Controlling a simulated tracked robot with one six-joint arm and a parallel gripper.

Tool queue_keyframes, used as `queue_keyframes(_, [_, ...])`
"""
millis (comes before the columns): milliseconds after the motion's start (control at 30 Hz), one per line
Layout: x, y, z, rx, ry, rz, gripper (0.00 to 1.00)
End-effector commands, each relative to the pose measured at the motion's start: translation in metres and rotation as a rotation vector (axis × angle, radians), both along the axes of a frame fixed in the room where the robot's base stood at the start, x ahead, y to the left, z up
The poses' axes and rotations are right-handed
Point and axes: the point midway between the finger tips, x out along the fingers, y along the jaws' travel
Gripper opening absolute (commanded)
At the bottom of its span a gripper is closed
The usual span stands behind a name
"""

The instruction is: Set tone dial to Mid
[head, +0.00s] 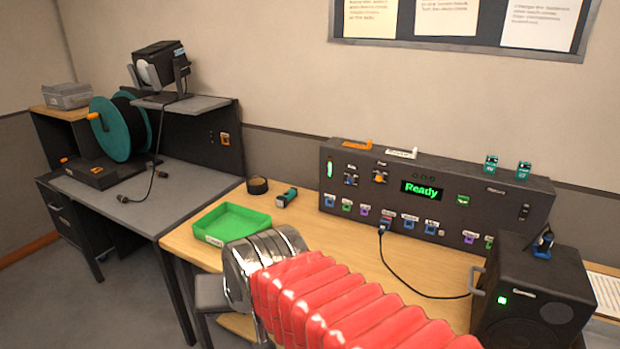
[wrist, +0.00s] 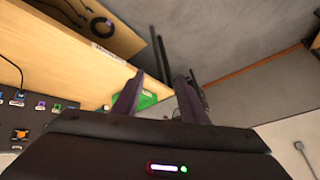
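A dark control panel (head: 480,208) stands at the back of the wooden desk, with a green "Ready" display (head: 421,189). Left of the display are two small controls under labels too small to read: a dark one (head: 351,180) and an orange-marked one (head: 380,178). I cannot tell which is the tone dial or where it points. An orange-marked control (wrist: 20,134) shows at the left edge of the wrist view. My gripper (wrist: 160,82) has its two dark fingers spread apart with nothing visible between them; the panel lies off to its left. In the head view my arm hides its fingers.
A green tray (head: 233,226), black tape roll (head: 257,186) and small teal item (head: 287,197) lie left of the panel. A speaker (head: 532,290) stands at right, with a cable (head: 410,286) running to the panel. A grey table (head: 150,200) holds a cable reel (head: 118,130).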

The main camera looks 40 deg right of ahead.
Motion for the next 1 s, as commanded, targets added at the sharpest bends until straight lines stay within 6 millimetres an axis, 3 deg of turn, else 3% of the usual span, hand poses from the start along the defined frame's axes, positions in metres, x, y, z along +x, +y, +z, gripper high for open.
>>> queue_keyframes(100, [-0.038,0.010,-0.007,-0.114,0.060,0.177,0.39])
queue_keyframes(300, [-0.071,0.014,-0.016,-0.217,0.123,0.342,0.39])
queue_keyframes(567, [-0.075,0.014,-0.017,-0.227,0.131,0.359,0.39])
queue_keyframes(700, [-0.074,0.014,-0.017,-0.226,0.131,0.359,0.32])
queue_keyframes(1000, [-0.074,0.014,-0.018,-0.225,0.130,0.357,0.31])
